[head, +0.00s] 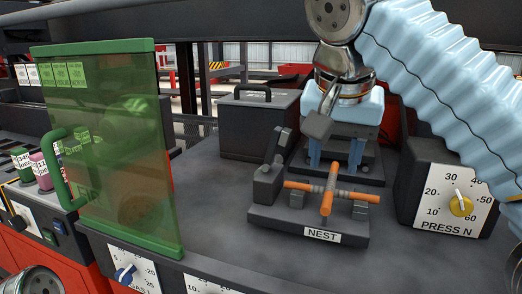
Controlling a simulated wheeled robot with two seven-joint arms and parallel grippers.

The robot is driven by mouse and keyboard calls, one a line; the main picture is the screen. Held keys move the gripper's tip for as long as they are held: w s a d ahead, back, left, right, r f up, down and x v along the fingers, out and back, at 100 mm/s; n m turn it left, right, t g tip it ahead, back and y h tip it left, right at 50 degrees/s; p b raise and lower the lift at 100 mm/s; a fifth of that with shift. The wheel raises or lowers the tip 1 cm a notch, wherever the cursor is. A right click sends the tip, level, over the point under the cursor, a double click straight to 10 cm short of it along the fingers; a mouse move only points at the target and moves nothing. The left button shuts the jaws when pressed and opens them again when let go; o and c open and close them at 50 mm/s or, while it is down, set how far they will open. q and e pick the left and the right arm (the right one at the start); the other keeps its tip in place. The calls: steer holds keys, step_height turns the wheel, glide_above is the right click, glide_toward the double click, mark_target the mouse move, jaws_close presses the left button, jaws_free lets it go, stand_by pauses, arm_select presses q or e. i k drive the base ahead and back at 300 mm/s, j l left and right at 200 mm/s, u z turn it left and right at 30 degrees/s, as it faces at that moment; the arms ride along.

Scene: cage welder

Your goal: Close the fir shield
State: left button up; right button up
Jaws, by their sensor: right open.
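The fir shield (125,165) is a see-through green panel with solid green top and bottom rails, standing upright at the left of the bench. Its green bar handle (62,170) is on its left edge. No gripper touches the shield. My right gripper (335,155) hangs behind the nest, well to the right of the shield, with its blue fingers apart and empty. My left gripper is out of view; only a silver rounded part shows at the lower left corner.
The nest fixture (310,222), with orange rods, sits right of the shield. A dark lidded box (258,125) stands behind it. A dial box marked PRESS N (440,195) is at the right. Coloured buttons and dial panels line the front left.

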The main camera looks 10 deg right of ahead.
mark_target(102, 99)
steer(key=k+j, duration=0.7)
steer(key=k, duration=0.2)
